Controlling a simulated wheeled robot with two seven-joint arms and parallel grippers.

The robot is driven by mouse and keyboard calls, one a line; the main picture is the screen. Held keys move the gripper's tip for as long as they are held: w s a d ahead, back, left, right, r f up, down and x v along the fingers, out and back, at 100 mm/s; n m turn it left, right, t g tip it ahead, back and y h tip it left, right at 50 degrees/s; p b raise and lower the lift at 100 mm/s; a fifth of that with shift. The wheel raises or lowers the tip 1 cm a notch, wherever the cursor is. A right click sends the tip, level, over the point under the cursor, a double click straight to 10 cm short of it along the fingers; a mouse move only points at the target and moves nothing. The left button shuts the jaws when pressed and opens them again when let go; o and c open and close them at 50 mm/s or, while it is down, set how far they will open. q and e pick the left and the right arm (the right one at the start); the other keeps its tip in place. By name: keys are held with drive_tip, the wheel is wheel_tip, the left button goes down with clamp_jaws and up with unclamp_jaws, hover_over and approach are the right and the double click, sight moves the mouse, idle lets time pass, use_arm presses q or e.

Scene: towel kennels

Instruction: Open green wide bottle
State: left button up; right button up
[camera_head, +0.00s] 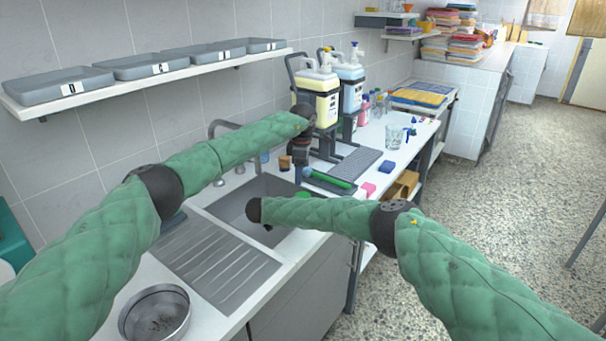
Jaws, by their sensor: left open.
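My left gripper (301,176) is dark and points down by the far right corner of the sink. It is open, and nothing shows between its fingers. A small green thing (303,196) shows just below it. It is partly hidden, and I cannot tell whether it is the green wide bottle or whether the gripper touches it. My right arm reaches in front of the sink; its dark wrist end shows, but the fingers cannot be made out.
The sink (235,206) has a ribbed drainboard (215,262) and a round metal pan (155,314) to its left. Two pump jugs (327,108) (351,92) stand behind. A green roller (327,178), pink block (368,189) and clear beaker (393,138) lie to the right.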

sight(303, 195)
use_arm(q)
drive_tip(key=m, duration=0.4)
drive_tip(key=shift+s+d+f, duration=0.1)
drive_tip(key=shift+s+f, duration=0.05)
drive_tip(key=shift+f, duration=0.15)
drive_tip(key=m, duration=0.5)
drive_tip(key=shift+d+f+m, duration=0.15)
drive_tip(key=shift+d+m, duration=0.1)
drive_tip(key=shift+m, duration=0.15)
drive_tip(key=m, duration=0.5)
drive_tip(key=shift+d+h, duration=0.2)
drive_tip(key=shift+h, duration=0.1)
drive_tip(key=m, duration=0.5)
drive_tip(key=shift+f, duration=4)
drive_tip(key=shift+c, duration=0.4)
drive_tip(key=c, duration=0.9)
drive_tip(key=shift+n, duration=1.7)
drive_tip(key=shift+c, duration=0.2)
